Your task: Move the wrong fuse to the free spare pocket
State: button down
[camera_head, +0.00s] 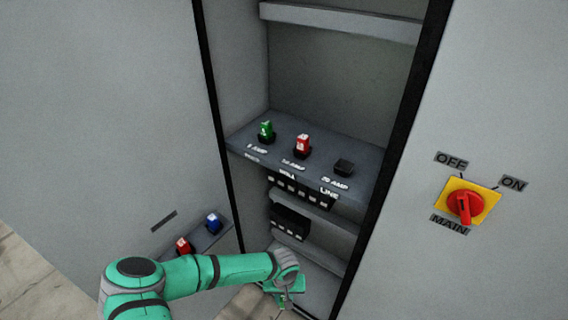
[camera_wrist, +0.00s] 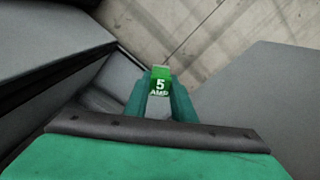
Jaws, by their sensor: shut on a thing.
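My gripper (camera_wrist: 160,98) is shut on a green fuse (camera_wrist: 160,78) marked 5 AMP, held between the two fingertips. In the head view my gripper (camera_head: 284,296) is low in front of the cabinet opening, below the fuse shelf (camera_head: 325,138); the held fuse is hard to make out there. On the shelf a green fuse (camera_head: 266,130) stands in the left socket and a red fuse (camera_head: 303,144) in the middle one. The right socket (camera_head: 344,167), labelled 20 AMP, is empty. A spare ledge (camera_head: 200,240) at the left carries a red fuse (camera_head: 184,245) and a blue fuse (camera_head: 213,222).
The cabinet's dark door edge (camera_head: 392,150) bounds the opening on the right. A red rotary main switch (camera_head: 465,204) on a yellow plate is on the right panel. A black block (camera_head: 290,218) sits below the shelf. My arm crosses in front of the lower left panel.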

jog(key=shift+s+d+f, duration=0.2)
jog(key=shift+d, duration=0.2)
jog(key=shift+w+a+r, duration=0.1)
jog(key=shift+a, duration=0.1)
jog(key=shift+a, duration=0.1)
jog(key=shift+w+a+r, duration=0.2)
jog(key=shift+w+r, duration=0.15)
jog(key=w+r, duration=0.4)
jog(key=r, duration=0.2)
jog(key=shift+w+d, duration=0.15)
jog(key=shift+w, duration=0.2)
jog(key=shift+s+f, duration=0.1)
jog(key=shift+s, duration=0.05)
